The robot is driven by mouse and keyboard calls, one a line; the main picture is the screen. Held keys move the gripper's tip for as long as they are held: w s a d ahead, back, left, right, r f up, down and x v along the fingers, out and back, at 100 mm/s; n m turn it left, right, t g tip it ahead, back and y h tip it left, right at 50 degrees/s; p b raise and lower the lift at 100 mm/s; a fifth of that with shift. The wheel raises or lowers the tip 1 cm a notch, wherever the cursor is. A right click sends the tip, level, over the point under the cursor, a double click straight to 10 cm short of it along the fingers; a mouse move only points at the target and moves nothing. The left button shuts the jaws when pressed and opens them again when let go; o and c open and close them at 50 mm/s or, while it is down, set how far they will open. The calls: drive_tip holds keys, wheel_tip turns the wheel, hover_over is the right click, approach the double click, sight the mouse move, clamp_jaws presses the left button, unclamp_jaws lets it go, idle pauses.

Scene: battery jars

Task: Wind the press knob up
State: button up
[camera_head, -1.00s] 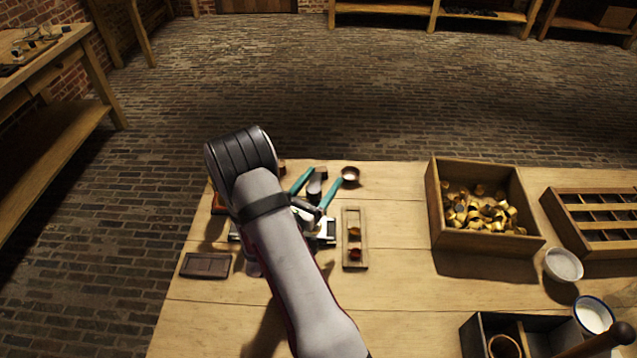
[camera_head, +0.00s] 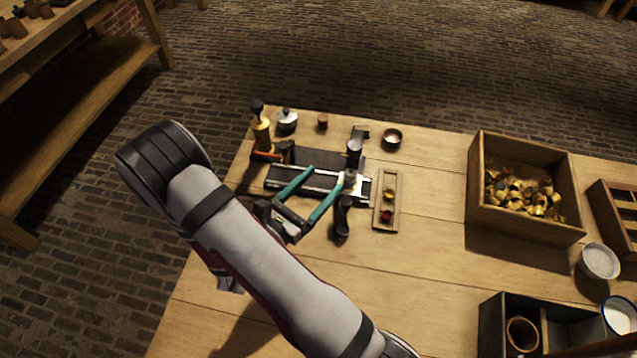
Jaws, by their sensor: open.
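The press (camera_head: 316,182) is a dark metal frame with a bright rail, near the far left part of the table. My gripper (camera_head: 325,175) has two teal fingers, spread wide and empty, pointing toward the press. The right fingertip shows just left of and below the knob; whether it touches anything cannot be told. My gripper's fingers overlap part of the rail.
A narrow wooden tray (camera_head: 378,222) with small pieces lies right of the press. A small bowl (camera_head: 392,137), a lidded pot (camera_head: 287,121) and a brass-coloured upright piece (camera_head: 261,132) stand behind. A wooden box (camera_head: 478,205) of brass rings is further right.

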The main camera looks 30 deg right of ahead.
drive_tip(key=s+d+m+g+y, duration=0.3)
drive_tip(key=s+m+g, duration=0.4)
drive_tip(key=s+g, duration=0.25)
drive_tip(key=s+d+m+g+y, duration=0.35)
drive_tip(key=s+m+g, duration=0.25)
drive_tip(key=s+g, duration=0.4)
drive_tip(key=s+a+f+m+t+y, duration=0.1)
drive_tip(key=s+a+f+m+y, duration=0.1)
drive_tip(key=s+a+m+y, duration=0.45)
drive_tip(key=s+a+f+m+t+y, duration=0.15)
drive_tip(key=a+m+y, duration=0.25)
drive_tip(key=m+y, duration=0.55)
drive_tip(key=w+a+r+m+t+y, duration=0.1)
drive_tip(key=w+a+m+t+y, duration=0.2)
drive_tip(key=w+m+t+y, duration=0.4)
drive_tip(key=w+a+r+m+t+y, duration=0.2)
drive_tip(key=w+a+m+t+y, duration=0.15)
drive_tip(key=w+t, duration=0.35)
drive_tip(key=m+t+h, duration=1.5)
drive_tip(key=m+h, duration=0.2)
drive_tip(key=m, duration=0.2)
approach(350, 142)
drive_tip(key=w, duration=0.7)
drive_tip(key=w+d+f, duration=0.1)
drive_tip(key=w, duration=0.3)
drive_tip(key=shift+w+d+f, duration=0.1)
drive_tip(key=shift+w, duration=0.45)
